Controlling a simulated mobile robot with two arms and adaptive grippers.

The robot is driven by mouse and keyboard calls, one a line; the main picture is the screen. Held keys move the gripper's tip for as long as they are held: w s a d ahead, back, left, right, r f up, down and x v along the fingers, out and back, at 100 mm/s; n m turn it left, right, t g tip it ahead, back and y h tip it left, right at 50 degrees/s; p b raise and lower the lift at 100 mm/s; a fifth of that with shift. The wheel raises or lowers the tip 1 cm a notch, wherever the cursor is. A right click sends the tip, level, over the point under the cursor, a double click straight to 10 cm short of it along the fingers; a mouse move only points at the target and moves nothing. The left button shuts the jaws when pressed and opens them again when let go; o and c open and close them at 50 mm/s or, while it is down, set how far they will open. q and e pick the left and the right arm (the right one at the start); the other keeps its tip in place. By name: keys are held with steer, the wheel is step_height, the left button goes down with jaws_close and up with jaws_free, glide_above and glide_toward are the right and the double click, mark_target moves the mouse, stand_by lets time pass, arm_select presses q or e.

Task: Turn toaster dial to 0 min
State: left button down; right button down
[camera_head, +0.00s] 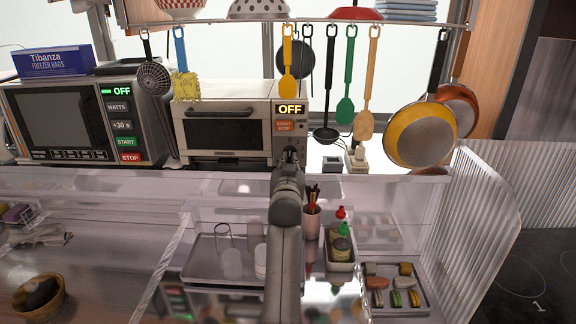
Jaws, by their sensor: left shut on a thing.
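The toaster (222,118) is a small pale oven with a dark handle bar across its front door. It stands on the back counter, to the right of the microwave. Its panel at the right shows a lit "OFF" display (290,109) above an orange "START STOP" button (284,126). My left gripper (290,152) is at the lower part of this panel, shut on the toaster dial, which the gripper hides. The dial's setting cannot be seen. My left arm reaches up from the bottom middle of the picture. My right gripper is not in view.
A microwave (62,118) showing "OFF" stands at the left. Utensils and pans hang from a rail (300,20) above the toaster. A clear shelf (110,190) lies in front, with a cup of pencils (311,222), bottles and a food tray (393,289) below at the right.

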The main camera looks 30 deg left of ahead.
mark_target(290, 127)
arm_select(q)
steer(key=shift+d+n, duration=0.1)
steer(key=shift+n, duration=0.4)
steer(key=c, duration=1.5)
jaws_free()
steer(key=shift+c, duration=0.2)
step_height(290, 127, up, 10)
steer(key=shift+f, duration=0.1)
